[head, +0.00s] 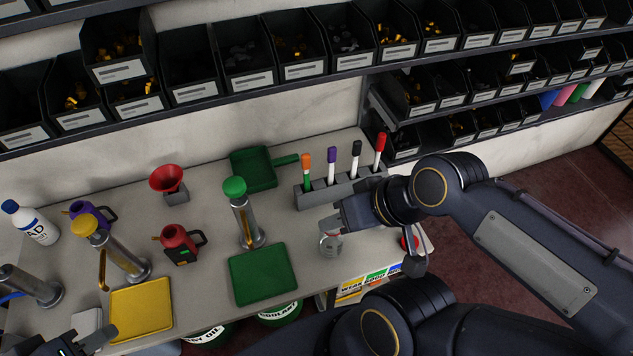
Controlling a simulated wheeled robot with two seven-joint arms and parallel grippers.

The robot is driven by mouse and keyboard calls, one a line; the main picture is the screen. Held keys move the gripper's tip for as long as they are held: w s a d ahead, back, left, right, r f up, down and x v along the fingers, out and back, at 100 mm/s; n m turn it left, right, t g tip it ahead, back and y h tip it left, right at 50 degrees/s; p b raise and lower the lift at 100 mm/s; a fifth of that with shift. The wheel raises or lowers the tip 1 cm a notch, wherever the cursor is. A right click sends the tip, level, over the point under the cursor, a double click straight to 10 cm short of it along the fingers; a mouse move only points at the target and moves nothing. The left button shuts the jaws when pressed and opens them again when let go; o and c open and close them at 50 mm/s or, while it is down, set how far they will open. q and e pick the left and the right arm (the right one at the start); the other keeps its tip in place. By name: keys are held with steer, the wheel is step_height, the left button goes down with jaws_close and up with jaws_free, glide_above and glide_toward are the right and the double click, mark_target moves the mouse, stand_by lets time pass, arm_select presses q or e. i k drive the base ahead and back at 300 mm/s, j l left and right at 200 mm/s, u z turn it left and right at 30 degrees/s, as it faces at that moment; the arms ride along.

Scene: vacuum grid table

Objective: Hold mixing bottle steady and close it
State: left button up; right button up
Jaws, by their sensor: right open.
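A small clear, greyish container (330,245), which looks like the mixing bottle, stands near the table's right front edge. My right gripper (335,224) is open just above and behind it, and partly covers its top. I cannot tell whether they touch or whether the container has a lid on. A red round piece (409,243) shows at the table's right end, partly hidden by my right arm. My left gripper (84,344) is only partly in view at the bottom left, far from the container, and its fingers are not clear.
A grey rack (318,196) with several markers stands behind my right gripper. A green tray (263,274), green-topped dispenser (243,215), red can (179,245), yellow tray (141,309) and yellow-topped dispenser (113,250) stand left. A white bottle (30,224) is far left. Shelves of bins overhang the back.

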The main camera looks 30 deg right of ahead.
mark_target(331, 244)
steer(key=z, duration=1.25)
